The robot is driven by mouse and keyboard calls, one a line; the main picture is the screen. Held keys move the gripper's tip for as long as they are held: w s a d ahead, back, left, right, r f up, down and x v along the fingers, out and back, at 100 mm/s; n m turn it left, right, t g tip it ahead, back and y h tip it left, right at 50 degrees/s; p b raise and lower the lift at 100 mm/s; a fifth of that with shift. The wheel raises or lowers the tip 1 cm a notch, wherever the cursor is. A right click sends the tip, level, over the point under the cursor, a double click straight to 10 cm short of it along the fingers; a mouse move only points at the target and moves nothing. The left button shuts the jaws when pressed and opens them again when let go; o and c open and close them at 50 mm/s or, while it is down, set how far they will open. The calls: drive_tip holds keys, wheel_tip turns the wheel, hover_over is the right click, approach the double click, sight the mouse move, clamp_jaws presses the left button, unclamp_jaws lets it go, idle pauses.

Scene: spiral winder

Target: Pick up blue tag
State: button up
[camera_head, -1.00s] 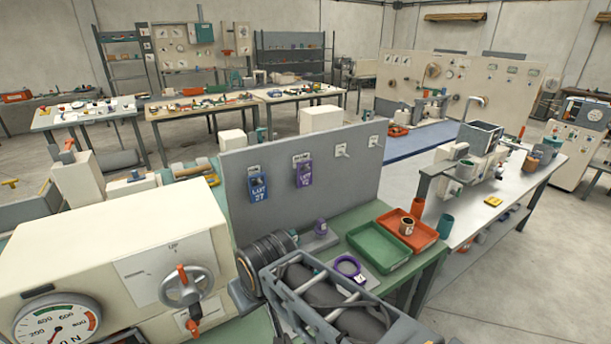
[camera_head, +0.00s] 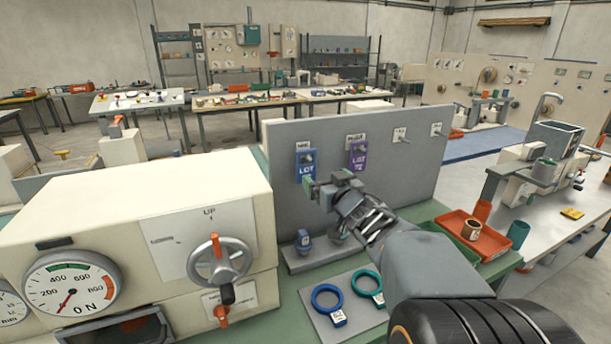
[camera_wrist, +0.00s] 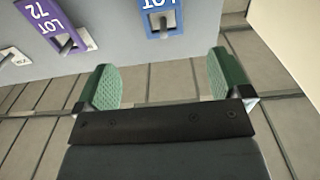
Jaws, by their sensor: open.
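The blue tag (camera_head: 306,158) reads LOT and hangs on a peg at the left of the grey upright panel. It also shows at the top of the wrist view (camera_wrist: 160,14), where its far end is cut off. My gripper (camera_head: 327,181) is in front of the panel, just below and slightly right of the blue tag in the head view. In the wrist view its two green-padded fingers (camera_wrist: 163,78) are wide apart with nothing between them. The blue tag lies beyond the gap and is not touched.
A purple tag (camera_head: 358,155) hangs right of the blue one, with bare pegs further right on the panel (camera_head: 400,175). Blue (camera_head: 327,298) and green (camera_head: 368,284) rings lie on a grey mat below. The cream machine (camera_head: 130,215) stands left. An orange tray (camera_head: 468,230) is right.

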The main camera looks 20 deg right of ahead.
sight(307, 154)
drive_tip(key=w+p, duration=0.1)
drive_tip(key=w, duration=1.1)
drive_tip(key=shift+w, duration=0.4)
drive_tip(key=c, duration=1)
drive_tip(key=shift+r, duration=0.55)
drive_tip(key=shift+s+r, duration=0.15)
drive_tip(key=shift+s, duration=0.05)
drive_tip(key=s, duration=1.7)
drive_tip(key=shift+s, duration=0.35)
